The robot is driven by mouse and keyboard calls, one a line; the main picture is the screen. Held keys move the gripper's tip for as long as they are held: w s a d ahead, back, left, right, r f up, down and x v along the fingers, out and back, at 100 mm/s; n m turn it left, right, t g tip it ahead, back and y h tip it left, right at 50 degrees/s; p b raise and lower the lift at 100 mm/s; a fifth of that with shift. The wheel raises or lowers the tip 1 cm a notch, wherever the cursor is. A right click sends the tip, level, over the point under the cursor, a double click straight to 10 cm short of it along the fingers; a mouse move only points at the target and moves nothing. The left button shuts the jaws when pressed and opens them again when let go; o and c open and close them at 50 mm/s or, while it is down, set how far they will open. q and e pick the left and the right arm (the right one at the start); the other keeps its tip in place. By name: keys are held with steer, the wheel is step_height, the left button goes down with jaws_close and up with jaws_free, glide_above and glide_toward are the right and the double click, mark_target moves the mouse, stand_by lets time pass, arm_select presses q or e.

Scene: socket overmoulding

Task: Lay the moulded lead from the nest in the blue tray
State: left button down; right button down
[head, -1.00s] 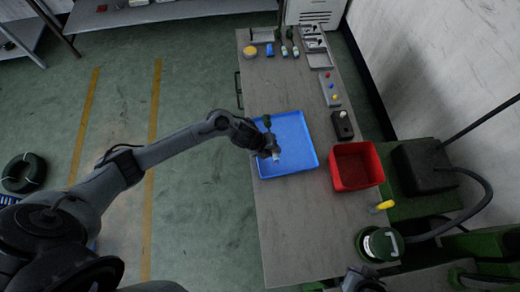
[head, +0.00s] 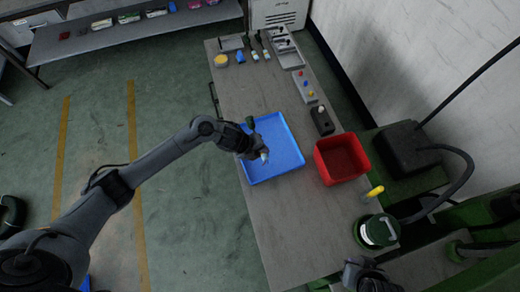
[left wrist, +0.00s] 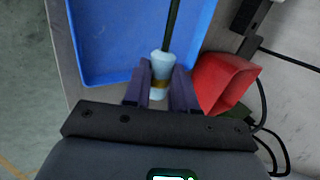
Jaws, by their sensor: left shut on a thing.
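The blue tray (head: 288,142) lies on the bench; it also shows in the left wrist view (left wrist: 105,45). My left gripper (head: 262,155) is over the left part of the tray. In the left wrist view, its fingers (left wrist: 161,88) are shut on the pale end of the moulded lead (left wrist: 161,62). This end has a gold band, and a dark cable runs from it over the tray. The height above the tray floor is hard to tell. My right gripper (head: 368,278) is at the bottom edge in the head view, partly cut off, its fingers unclear.
A red bin (head: 342,160) stands right of the tray. A dark green round unit (head: 378,232) and a yellow-topped part (head: 375,191) are nearer. A black box (head: 322,120) and small parts trays line the far bench. Bare bench lies below the tray.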

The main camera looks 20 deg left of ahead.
mark_target(260, 164)
arm_select(q)
steer(key=shift+f+b, duration=3.6)
steer(key=shift+f, duration=1.05)
